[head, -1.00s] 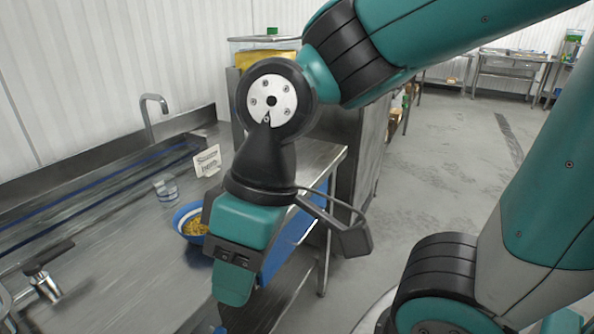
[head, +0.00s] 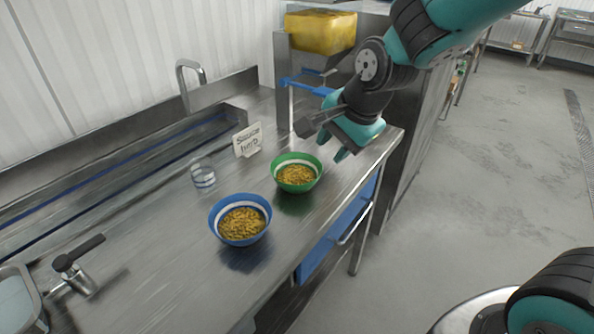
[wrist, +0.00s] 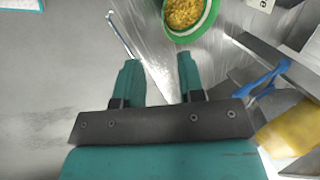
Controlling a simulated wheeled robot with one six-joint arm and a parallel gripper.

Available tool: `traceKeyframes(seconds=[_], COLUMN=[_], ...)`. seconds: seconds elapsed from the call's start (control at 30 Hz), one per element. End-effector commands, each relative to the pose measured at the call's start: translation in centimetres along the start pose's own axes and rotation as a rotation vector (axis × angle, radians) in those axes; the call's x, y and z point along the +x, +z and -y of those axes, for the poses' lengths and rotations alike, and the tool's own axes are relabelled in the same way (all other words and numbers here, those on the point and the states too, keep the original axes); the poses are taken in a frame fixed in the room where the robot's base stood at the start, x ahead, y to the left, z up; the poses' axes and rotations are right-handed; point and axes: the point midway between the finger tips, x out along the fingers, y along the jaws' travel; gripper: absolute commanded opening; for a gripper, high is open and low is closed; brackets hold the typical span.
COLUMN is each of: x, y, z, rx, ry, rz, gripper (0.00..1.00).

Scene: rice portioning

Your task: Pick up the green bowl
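The green bowl (head: 298,188) stands upright on the steel counter, with a white inner band and a yellow-brown grain-like filling. In the wrist view the green bowl (wrist: 208,22) is at the top, partly cut off, beyond the fingertips and to the right. My gripper (head: 345,147) is just right of and behind the bowl in the head view, apart from it. In the wrist view my gripper (wrist: 157,62) has its two fingers spread with nothing between them.
A blue bowl (head: 240,242) with similar filling stands in front and left of the green one. A glass (head: 203,178) and a small sign (head: 248,140) stand behind. A dispenser with a yellow container (head: 320,32) is at the back. The counter's right edge is close to the gripper.

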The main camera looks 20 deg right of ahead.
Motion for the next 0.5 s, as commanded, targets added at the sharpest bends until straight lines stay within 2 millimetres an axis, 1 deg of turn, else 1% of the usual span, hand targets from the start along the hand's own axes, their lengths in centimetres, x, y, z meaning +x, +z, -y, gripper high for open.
traceKeyframes(seconds=[0.03,0.07,0.17,0.27,0.5], x=[0.3,0.6,1.7,3.6,8.9], y=[-0.7,-1.0,-1.5,-1.5,-1.7], z=[0.3,0.5,0.7,0.6,0.6], rx=[0.058,0.085,0.130,0.132,0.130], ry=[-0.004,-0.006,-0.010,-0.008,-0.008], rz=[-0.016,-0.024,-0.035,-0.034,-0.034], gripper=[0.36,0.36,0.36,0.36,0.36])
